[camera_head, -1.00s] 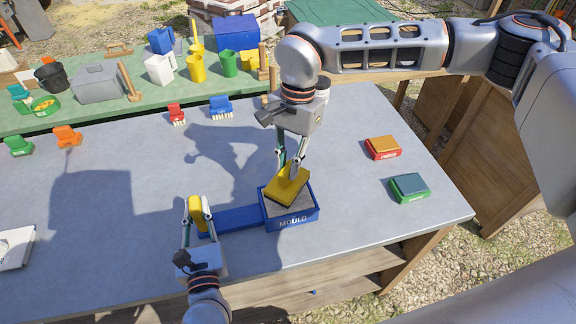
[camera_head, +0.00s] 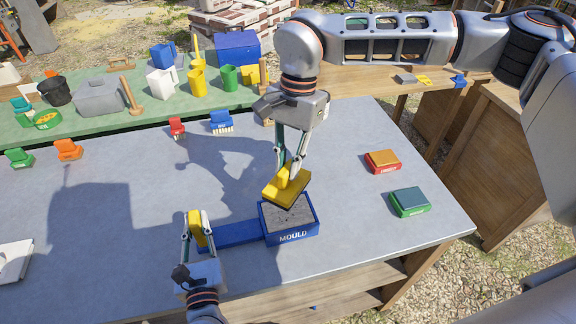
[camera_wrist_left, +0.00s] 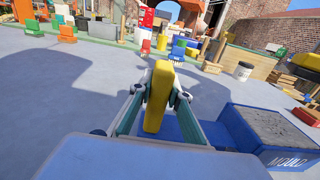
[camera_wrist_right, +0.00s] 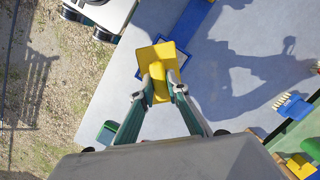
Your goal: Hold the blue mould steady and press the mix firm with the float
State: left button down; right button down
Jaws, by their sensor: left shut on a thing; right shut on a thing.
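The blue mould (camera_head: 291,237) stands on the grey table, filled with grey mix (camera_head: 288,217). A blue arm runs left from it to a yellow handle (camera_head: 197,229). My left gripper (camera_head: 195,217) is shut on that handle, which shows upright in the left wrist view (camera_wrist_left: 158,98). My right gripper (camera_head: 291,178) is shut on the grip of the yellow float (camera_head: 284,188). The float is above the back part of the mould, tilted, and looks clear of the mix. In the right wrist view the float (camera_wrist_right: 157,62) hides much of the mould.
A red block with an orange top (camera_head: 382,161) and a green block (camera_head: 409,201) lie to the right. Red and blue brushes (camera_head: 221,122) lie behind. The green bench (camera_head: 100,124) at the back holds tubs and cups. The table's front edge is close to the mould.

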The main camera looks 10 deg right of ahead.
pick_arm(q)
jog(key=shift+s+f, duration=0.15)
jog(key=shift+f, duration=0.25)
jog(key=c, duration=1.9)
grip_release()
jog(key=shift+r, duration=0.1)
jog(key=shift+o, duration=0.4)
pick_arm(e)
jog(key=shift+w+f, duration=0.1)
pick_arm(q)
jog(key=shift+r, duration=0.1)
jog(key=s, duration=1.1)
jog(key=shift+s+d, duration=0.15)
jog(key=shift+s, duration=0.25)
